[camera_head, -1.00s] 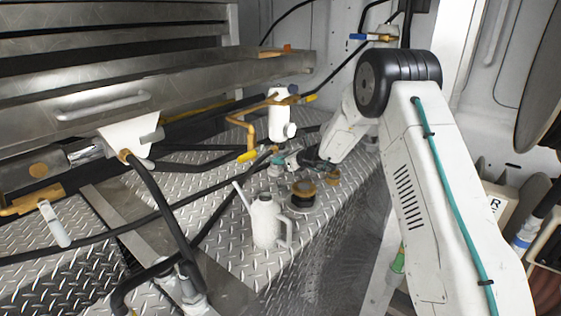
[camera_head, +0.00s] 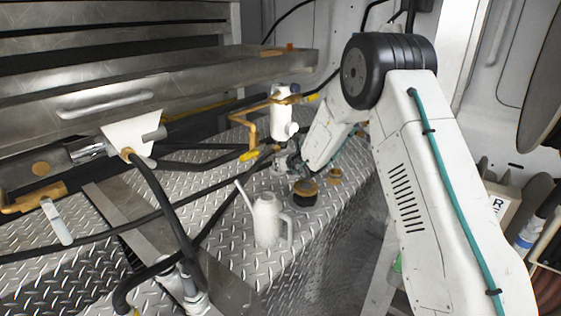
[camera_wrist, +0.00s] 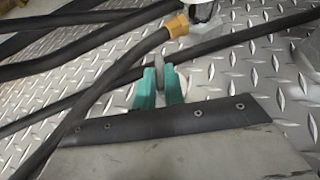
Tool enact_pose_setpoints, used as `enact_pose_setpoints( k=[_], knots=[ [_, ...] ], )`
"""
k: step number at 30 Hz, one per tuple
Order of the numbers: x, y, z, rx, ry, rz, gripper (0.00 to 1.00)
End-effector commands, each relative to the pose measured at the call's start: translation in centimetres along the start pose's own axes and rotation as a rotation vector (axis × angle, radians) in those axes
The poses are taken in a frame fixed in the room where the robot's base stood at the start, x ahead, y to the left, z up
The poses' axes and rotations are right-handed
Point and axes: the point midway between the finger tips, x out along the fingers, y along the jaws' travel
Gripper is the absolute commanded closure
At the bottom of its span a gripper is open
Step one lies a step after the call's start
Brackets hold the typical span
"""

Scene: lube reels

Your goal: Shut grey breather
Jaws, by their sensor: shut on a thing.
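My gripper (camera_wrist: 160,82) has teal fingers, closed on a thin grey upright piece (camera_wrist: 160,64) that stands between the fingertips. The piece looks like the handle of the grey breather, but most of it is hidden by the fingers and the wrist cover. A pale rounded part shows behind and beside the fingers. In the head view my gripper (camera_head: 284,160) is small, low over the tread-plate deck, behind the white oil can; what it holds cannot be made out there.
A white oil can (camera_head: 267,220) and an amber-topped black cap (camera_head: 305,191) stand close in front of my gripper. A white filter (camera_head: 282,115) with yellow-handled pipework is behind it. Black hoses (camera_wrist: 95,62) cross the tread plate, one with a brass end (camera_wrist: 177,27) just beyond the fingers.

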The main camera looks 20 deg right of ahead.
Motion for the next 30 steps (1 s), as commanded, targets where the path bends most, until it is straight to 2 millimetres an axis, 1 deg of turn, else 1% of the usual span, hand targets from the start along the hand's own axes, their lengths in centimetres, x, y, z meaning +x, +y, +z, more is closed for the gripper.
enact_pose_setpoints(
  k=[1, 2, 3, 4, 11, 14, 17, 24, 27, 30],
  knots=[
    [0.0, 0.0, 0.1, -0.001, -0.001, 0.001, 1.0],
    [0.0, 0.0, 0.1, -0.001, -0.001, 0.001, 0.81],
    [0.0, 0.0, 0.1, -0.001, -0.001, 0.001, 0.7],
    [0.0, 0.0, 0.1, -0.001, -0.001, 0.001, 0.67],
    [0.0, 0.0, 0.0, 0.0, 0.0, 0.0, 0.67],
    [-0.5, -0.1, 0.0, 0.0, 0.0, 0.0, 0.67],
    [-1.7, -0.1, 0.1, 0.0, 0.0, 0.0, 0.67],
    [-5.8, 0.0, 0.1, -0.001, 0.0, 0.0, 0.67],
    [-7.0, 0.0, 0.0, -0.001, 0.0, 0.0, 0.67],
    [-7.7, 0.0, 0.1, -0.001, -0.001, 0.001, 0.67]
  ],
)
